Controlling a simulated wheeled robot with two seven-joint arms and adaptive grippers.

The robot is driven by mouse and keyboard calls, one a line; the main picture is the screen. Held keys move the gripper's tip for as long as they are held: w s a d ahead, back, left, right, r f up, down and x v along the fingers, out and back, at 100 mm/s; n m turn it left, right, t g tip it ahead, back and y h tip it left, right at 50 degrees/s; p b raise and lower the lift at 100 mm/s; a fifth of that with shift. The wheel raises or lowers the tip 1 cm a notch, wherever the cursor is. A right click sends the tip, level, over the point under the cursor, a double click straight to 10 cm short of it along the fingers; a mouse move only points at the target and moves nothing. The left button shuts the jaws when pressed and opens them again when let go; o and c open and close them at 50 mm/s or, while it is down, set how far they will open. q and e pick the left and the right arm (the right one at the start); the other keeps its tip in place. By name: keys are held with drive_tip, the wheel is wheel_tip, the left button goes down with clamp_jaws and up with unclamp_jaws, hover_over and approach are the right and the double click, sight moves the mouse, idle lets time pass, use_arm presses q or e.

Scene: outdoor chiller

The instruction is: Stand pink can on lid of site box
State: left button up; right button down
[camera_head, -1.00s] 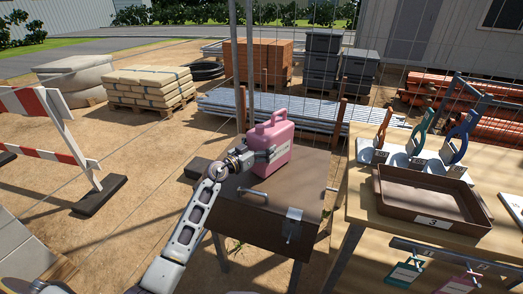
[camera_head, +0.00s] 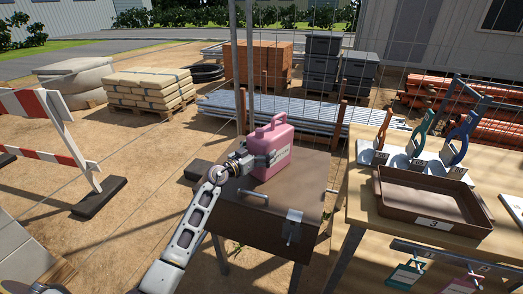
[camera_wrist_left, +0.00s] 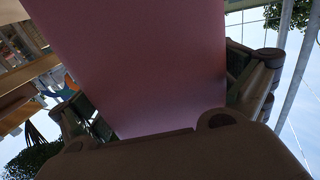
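The pink can (camera_head: 272,152) is upright with its handle on top, over the rear part of the brown lid (camera_head: 305,177) of the site box (camera_head: 255,222). Its base appears at or very near the lid; I cannot tell if it touches. My left gripper (camera_head: 256,162) reaches in from the left and is shut on the can's body. In the left wrist view the can's pink side (camera_wrist_left: 140,65) fills the space between the two fingers. My right gripper is not in view.
Right of the box stands a wooden table with a brown tray (camera_head: 436,225) and several coloured tagged items behind it. A wire fence and stacked pipes (camera_head: 300,110) lie behind. A red-and-white barrier (camera_head: 55,135) stands left. The lid's front and right parts are clear.

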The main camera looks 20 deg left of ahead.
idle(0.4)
use_arm(q)
drive_tip(key=shift+s+a+r, duration=0.1)
drive_tip(key=shift+s+a, duration=0.05)
drive_tip(key=shift+s, duration=0.15)
drive_tip(key=shift+s+a, duration=0.1)
drive_tip(key=shift+s, duration=0.2)
drive_tip(key=shift+p+v, duration=0.5)
drive_tip(key=shift+v, duration=2.15)
drive_tip(key=p, duration=0.1)
approach(254, 153)
drive_tip(key=shift+x, duration=0.95)
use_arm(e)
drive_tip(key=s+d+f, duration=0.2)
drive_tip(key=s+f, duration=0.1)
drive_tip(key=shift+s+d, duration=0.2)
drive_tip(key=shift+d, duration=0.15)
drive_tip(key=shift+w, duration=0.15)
